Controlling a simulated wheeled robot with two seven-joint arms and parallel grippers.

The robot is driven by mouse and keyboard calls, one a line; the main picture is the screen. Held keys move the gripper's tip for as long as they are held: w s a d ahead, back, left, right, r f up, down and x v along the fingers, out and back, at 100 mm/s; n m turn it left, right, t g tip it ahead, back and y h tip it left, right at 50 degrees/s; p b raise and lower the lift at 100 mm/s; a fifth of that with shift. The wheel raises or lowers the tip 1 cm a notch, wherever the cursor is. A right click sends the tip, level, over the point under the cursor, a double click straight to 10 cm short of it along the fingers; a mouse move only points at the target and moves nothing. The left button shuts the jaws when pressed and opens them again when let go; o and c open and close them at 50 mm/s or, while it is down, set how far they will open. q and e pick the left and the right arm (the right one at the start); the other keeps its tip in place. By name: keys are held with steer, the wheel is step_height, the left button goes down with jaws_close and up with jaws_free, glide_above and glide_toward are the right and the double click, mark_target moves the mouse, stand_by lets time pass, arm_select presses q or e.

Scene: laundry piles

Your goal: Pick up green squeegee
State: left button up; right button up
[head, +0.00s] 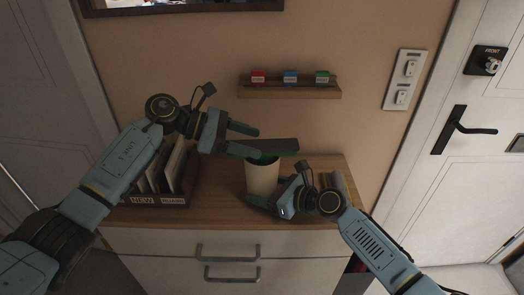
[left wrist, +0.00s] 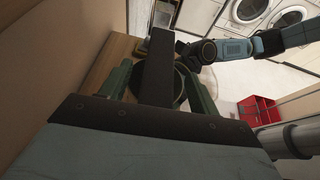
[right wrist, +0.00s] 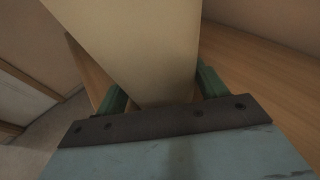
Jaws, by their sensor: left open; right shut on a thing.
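The squeegee's dark, bar-shaped head (head: 272,145) shows above a beige cup (head: 262,180); its handle is mostly hidden. My left gripper (head: 266,144) is open at this head, above the cup. In the left wrist view the dark bar (left wrist: 157,60) lies between the two green fingers (left wrist: 155,85), with gaps at its sides. My right gripper (head: 268,198) is shut on the cup, low on its side. In the right wrist view the cup's pale wall (right wrist: 140,45) fills the space between the fingers. The cup stands on the wooden cabinet top.
A wooden file box (head: 160,199) with folders stands on the left of the cabinet top (head: 222,190). A wall shelf (head: 290,92) with red, blue and green items hangs close behind and above my left gripper. A white door (head: 480,190) is at the right.

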arm_select(q)
steer(key=shift+d+f, duration=0.2)
steer(key=shift+d, duration=0.35)
steer(key=c, duration=1.2)
steer(key=shift+o, duration=0.2)
step_height(320, 180, up, 10)
arm_select(e)
steer(key=o, duration=0.9)
steer(key=shift+c, duration=0.2)
